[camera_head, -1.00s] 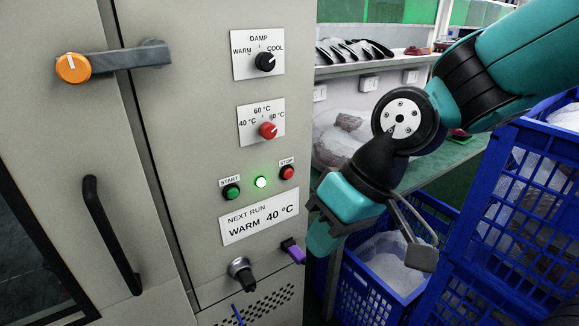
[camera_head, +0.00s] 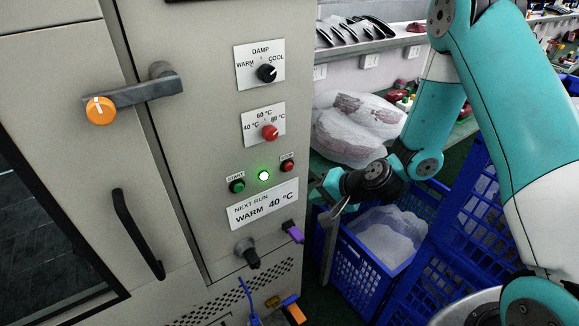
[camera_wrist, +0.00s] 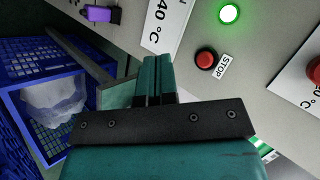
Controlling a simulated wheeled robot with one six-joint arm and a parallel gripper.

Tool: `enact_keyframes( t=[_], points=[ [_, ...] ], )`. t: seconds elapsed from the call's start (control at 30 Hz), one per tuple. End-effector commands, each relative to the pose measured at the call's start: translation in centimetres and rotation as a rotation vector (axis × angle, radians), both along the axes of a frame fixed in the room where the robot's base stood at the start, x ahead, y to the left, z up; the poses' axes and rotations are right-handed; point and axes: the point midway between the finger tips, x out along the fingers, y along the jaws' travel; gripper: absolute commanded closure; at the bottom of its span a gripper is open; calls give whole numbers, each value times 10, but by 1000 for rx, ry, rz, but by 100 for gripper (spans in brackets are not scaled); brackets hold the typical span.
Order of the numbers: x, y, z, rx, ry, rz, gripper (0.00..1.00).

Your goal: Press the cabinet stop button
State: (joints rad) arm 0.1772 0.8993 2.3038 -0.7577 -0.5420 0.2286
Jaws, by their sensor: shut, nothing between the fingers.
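The cabinet's red STOP button (camera_head: 287,166) sits on the grey front panel, right of the lit green lamp (camera_head: 264,175) and the green START button (camera_head: 237,186). In the wrist view the red stop button (camera_wrist: 206,58) with its STOP label is just right of and beyond my fingertips. My gripper (camera_wrist: 158,58) is shut and empty, its teal fingers side by side. In the head view my gripper (camera_head: 332,196) is right of the panel edge, lower than the stop button. The fingertips look apart from the button; the exact gap cannot be told.
Above are a red temperature knob (camera_head: 270,132) and a black damp knob (camera_head: 267,73). Blue crates (camera_head: 362,262) stand right of the cabinet.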

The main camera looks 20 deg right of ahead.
Motion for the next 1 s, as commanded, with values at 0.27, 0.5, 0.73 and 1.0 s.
enact_keyframes(
  t=[0.27, 0.5, 0.73, 1.0],
  points=[
    [13, 5, 2, -3, 0, 5, 100],
    [46, 16, 2, -2, -1, 6, 100],
    [71, 24, 0, -2, -1, 4, 100],
    [83, 28, 0, -1, 1, 3, 100]
  ],
)
